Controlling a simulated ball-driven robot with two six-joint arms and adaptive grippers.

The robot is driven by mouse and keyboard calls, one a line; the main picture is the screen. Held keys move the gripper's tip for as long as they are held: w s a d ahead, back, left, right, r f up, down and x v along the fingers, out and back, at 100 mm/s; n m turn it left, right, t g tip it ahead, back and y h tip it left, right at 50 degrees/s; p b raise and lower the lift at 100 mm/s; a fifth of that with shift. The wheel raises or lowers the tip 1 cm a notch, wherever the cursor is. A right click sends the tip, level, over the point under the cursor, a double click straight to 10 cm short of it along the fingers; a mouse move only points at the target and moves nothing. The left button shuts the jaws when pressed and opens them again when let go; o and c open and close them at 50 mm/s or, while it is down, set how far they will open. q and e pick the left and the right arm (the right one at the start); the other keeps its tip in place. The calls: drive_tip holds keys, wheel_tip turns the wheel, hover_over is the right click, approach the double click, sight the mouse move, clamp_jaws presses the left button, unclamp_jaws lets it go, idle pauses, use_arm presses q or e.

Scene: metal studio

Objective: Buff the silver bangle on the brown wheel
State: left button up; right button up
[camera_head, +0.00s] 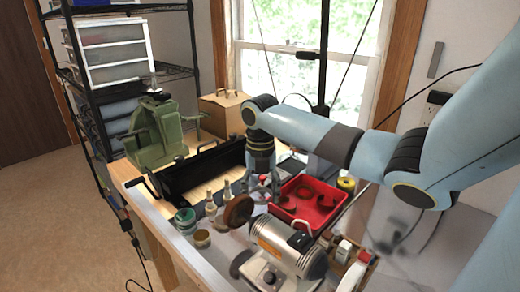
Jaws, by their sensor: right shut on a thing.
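The brown wheel (238,211) is on the left end of the silver motor (284,247), in the lower middle of the head view. My right gripper (262,188) points down from the end of my right arm, just behind and above the wheel and left of the red tray. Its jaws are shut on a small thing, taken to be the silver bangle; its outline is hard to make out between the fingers. Whether it touches the wheel cannot be told. My left gripper is not in view.
A red tray (334,212) with brown rings stands right of the gripper. Small bottles and a green-lidded jar (185,217) stand left of the wheel. A black open box (190,188) and a green vise-like machine (150,143) lie behind. A yellow-topped roll (346,184) is beyond the tray.

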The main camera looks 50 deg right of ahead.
drive_tip(key=shift+p, duration=0.3)
idle(0.8)
drive_tip(key=shift+s+a+f+p, duration=0.1)
drive_tip(key=shift+s+f+p, duration=0.15)
drive_tip(key=shift+p, duration=0.2)
idle(0.7)
drive_tip(key=shift+w+r, duration=0.15)
idle(0.5)
idle(0.9)
